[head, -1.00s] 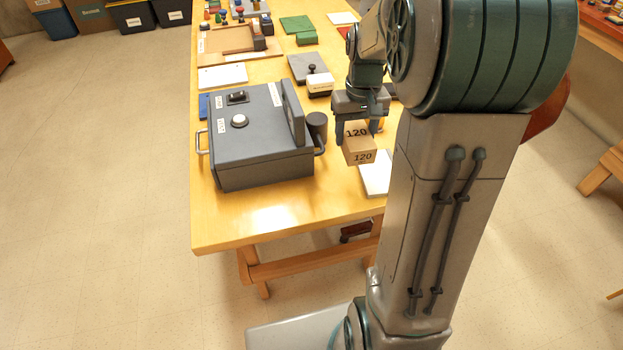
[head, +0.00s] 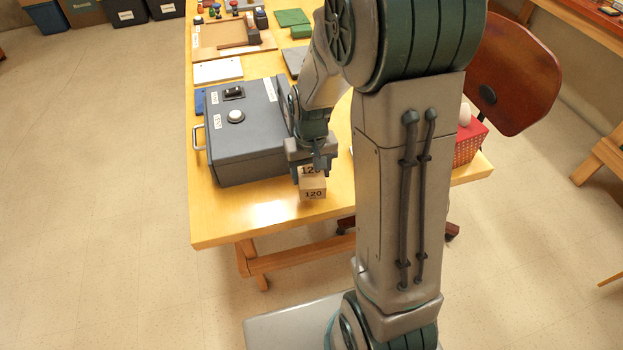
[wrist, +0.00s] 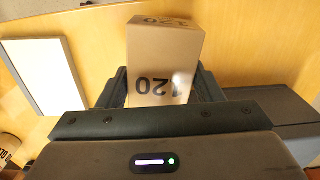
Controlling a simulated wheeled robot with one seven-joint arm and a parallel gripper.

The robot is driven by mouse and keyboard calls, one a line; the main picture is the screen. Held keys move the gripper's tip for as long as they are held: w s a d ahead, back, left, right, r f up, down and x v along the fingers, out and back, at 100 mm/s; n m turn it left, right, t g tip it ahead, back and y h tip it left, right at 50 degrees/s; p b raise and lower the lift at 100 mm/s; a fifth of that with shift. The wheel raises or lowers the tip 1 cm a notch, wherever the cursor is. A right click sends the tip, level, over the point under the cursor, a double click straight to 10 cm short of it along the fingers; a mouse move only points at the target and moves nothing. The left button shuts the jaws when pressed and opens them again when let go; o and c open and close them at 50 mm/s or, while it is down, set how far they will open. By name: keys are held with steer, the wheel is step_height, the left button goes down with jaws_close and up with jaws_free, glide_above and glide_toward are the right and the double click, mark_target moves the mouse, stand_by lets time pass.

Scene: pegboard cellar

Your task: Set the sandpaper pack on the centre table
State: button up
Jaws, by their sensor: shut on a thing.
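The sandpaper pack (head: 313,188) is a small tan box marked 120. My gripper (head: 311,172) is shut on it in the head view, by the near right corner of the grey machine. In the wrist view the pack (wrist: 163,62) stands between the fingers (wrist: 163,88), its 120 upside down. The wooden table (head: 235,222) lies under the pack. Whether the pack touches the tabletop I cannot tell.
The grey machine (head: 240,150) with a side handle stands just left of my gripper. A white pad (wrist: 45,75) lies beside the pack in the wrist view. A red basket (head: 468,145) is at the table's right. The table's near left edge is clear.

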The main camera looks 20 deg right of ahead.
mark_target(312, 181)
steer(key=shift+d+f, duration=0.15)
steer(key=shift+f, duration=0.8)
steer(key=shift+d+f, duration=0.1)
steer(key=shift+f, duration=0.85)
steer(key=shift+f, duration=0.15)
steer(key=o, duration=1.3)
